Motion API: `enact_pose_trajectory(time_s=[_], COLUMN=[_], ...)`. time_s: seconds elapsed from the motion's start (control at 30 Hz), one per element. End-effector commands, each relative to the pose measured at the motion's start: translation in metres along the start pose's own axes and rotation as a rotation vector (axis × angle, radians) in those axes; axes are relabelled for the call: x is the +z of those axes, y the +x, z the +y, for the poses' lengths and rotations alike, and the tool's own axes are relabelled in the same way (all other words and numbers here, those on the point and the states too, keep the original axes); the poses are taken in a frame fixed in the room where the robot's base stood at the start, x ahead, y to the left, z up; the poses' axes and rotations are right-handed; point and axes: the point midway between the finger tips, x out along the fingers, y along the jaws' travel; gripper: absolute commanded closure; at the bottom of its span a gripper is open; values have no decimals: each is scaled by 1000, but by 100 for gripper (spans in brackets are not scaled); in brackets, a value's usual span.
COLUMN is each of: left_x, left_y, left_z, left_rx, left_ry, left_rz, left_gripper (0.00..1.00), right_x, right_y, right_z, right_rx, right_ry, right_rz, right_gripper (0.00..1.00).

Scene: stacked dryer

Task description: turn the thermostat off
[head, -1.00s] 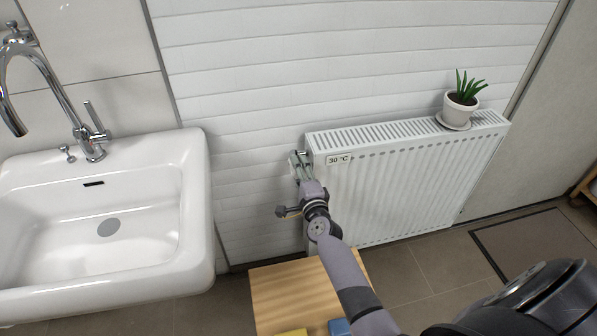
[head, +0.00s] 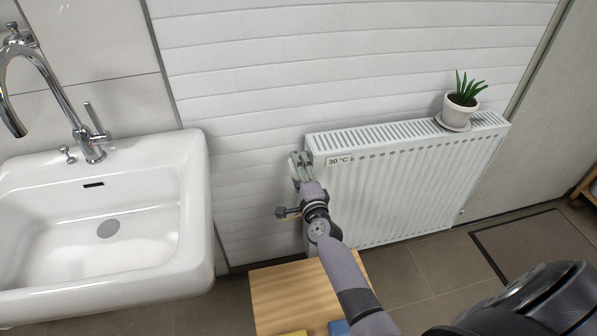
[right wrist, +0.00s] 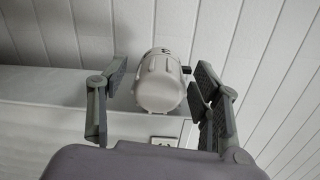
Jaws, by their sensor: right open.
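The thermostat (right wrist: 160,84) is a pale ribbed cylinder in the right wrist view, with small dark marks near its far end. In the head view, my right gripper (head: 301,166) hides most of it at the radiator's upper left corner. In the right wrist view my right gripper (right wrist: 161,90) is open, one finger on each side of the thermostat. A gap shows on the left; the right finger is close to it, and I cannot tell if it touches. A display on the white radiator (head: 400,190) seems to read 30 °C. My left gripper is not in view.
A white sink (head: 150,200) with a chrome faucet (head: 50,80) is on the left. A potted plant (head: 460,104) stands on the radiator's right end. A wooden surface (head: 290,290) with yellow and blue items is below my arm. A tiled wall is behind.

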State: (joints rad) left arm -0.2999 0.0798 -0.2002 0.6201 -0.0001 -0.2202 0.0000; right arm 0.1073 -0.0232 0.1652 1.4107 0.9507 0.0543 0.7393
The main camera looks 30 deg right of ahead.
Motion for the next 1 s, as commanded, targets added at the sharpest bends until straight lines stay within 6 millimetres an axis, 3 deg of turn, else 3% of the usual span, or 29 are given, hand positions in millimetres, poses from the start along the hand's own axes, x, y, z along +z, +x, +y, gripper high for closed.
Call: enact_pose_trajectory(time_s=[0.27,0.7,1.0], left_x=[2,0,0], left_y=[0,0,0], left_z=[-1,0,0], left_rx=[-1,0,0], left_ry=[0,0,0], left_rz=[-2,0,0], left_gripper=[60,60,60], right_x=[0,0,0], right_y=[-8,-93,-119], right_z=[0,1,0], right_rx=[-1,2,-1], right_ry=[0,-1,-1], right_rz=[0,0,0], right_gripper=[41,41,41])
